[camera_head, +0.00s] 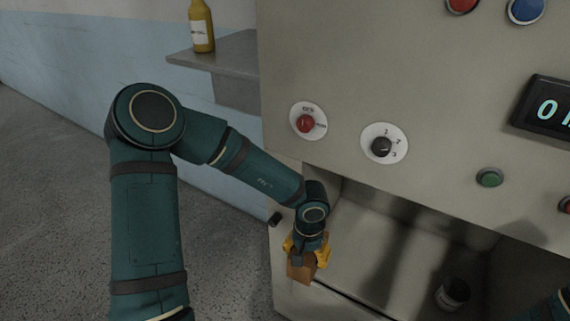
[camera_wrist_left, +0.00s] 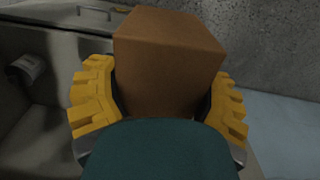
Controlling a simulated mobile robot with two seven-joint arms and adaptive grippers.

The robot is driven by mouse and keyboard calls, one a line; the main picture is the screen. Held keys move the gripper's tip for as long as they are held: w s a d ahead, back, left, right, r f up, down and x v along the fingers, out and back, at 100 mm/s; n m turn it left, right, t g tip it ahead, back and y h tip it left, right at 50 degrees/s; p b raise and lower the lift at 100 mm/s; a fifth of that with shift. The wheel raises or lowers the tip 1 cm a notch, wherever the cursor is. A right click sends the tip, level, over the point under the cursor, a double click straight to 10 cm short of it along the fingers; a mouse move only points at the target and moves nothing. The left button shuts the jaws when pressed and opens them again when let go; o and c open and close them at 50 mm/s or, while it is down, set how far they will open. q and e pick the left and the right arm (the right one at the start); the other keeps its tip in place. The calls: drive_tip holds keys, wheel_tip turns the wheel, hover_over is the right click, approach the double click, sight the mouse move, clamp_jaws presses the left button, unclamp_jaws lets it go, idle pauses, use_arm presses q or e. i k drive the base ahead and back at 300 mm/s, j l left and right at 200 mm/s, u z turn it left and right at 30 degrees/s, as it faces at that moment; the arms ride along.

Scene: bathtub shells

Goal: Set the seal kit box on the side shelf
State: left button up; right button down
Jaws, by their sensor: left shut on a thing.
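The seal kit box, a plain brown box (camera_head: 301,268), is between the yellow fingers of my left gripper (camera_head: 307,252). In the left wrist view the box (camera_wrist_left: 168,60) fills the space between the fingers (camera_wrist_left: 158,100), which press on its two sides. The box is by the left edge of the machine's open bay. The side shelf (camera_head: 215,56) is a grey ledge on the machine's left side, up and to the left of the gripper. A yellow bottle (camera_head: 201,28) stands upright on it. My right gripper is not in view; only a bit of dark green arm shows at lower right.
The machine's front panel (camera_head: 400,60) carries knobs, buttons and a display above the bay. A dark can with a light label (camera_head: 453,294) sits in the bay. The front part of the shelf, around the bottle, looks clear. Speckled floor lies at left.

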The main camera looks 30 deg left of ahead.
sight(243, 57)
drive_tip(key=j+u, duration=0.35)
drive_tip(key=i+j+u, duration=0.15)
drive_tip(key=j+u, duration=0.2)
drive_tip(key=j, duration=0.2)
drive_tip(key=i+j+u, duration=0.1)
drive_tip(key=j+u, duration=0.25)
drive_tip(key=j+z, duration=0.25)
drive_tip(key=z, duration=0.2)
drive_tip(key=j+z, duration=0.65)
drive_tip(key=z, duration=0.2)
drive_tip(key=j+z, duration=0.25)
drive_tip(key=z, duration=0.2)
drive_tip(key=k+j+z, duration=0.15)
drive_tip(key=z, duration=0.25)
drive_tip(key=j, duration=0.1)
